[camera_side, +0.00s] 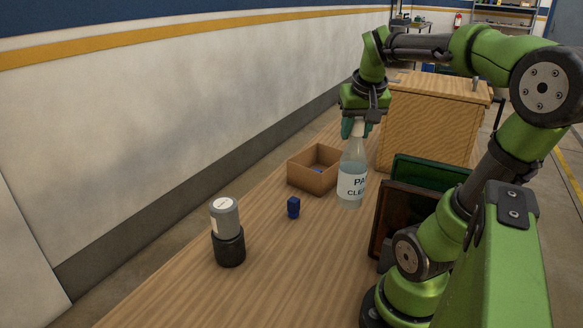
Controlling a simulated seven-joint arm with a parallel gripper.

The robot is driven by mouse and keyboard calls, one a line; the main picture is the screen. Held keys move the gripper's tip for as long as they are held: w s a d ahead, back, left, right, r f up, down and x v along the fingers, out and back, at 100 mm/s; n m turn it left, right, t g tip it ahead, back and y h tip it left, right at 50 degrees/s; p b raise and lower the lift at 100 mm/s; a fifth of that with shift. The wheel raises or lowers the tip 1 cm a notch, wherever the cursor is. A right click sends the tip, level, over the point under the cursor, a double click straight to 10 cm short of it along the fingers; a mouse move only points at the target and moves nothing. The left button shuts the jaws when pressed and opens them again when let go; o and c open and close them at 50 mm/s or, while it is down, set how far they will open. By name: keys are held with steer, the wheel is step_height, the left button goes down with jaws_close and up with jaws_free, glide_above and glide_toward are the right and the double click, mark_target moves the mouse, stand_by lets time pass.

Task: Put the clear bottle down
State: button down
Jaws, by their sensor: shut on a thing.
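The clear bottle (351,180) is upright, with pale blue liquid and a white label with dark lettering. It is near the middle of the wooden table, just right of the open cardboard box. My gripper (356,129) points down from above and is shut on the bottle's top. The fingers hide most of the bottle's neck and cap. I cannot tell whether the bottle's base touches the table.
The small cardboard box (314,171) has something blue inside. Green (425,172) and brown (400,215) panels and a wooden cabinet (430,128) are right of the bottle. The front table (300,270) is clear.

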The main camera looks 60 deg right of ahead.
steer(key=s+a+f+n, duration=0.1)
steer(key=s+a+f, duration=0.2)
steer(key=a, duration=0.5)
steer(key=s+a+f+n, duration=0.1)
steer(key=s+a+f, duration=0.2)
steer(key=a, duration=0.5)
steer(key=w+d+f, duration=0.2)
steer(key=w, duration=0.5)
steer(key=w+d+f, duration=0.3)
steer(key=w, duration=0.4)
steer(key=shift+w+d+f, duration=0.15)
steer(key=shift+w+d, duration=0.15)
steer(key=shift+d, duration=0.05)
steer(key=shift+f, duration=0.1)
steer(key=c, duration=0.7)
jaws_free()
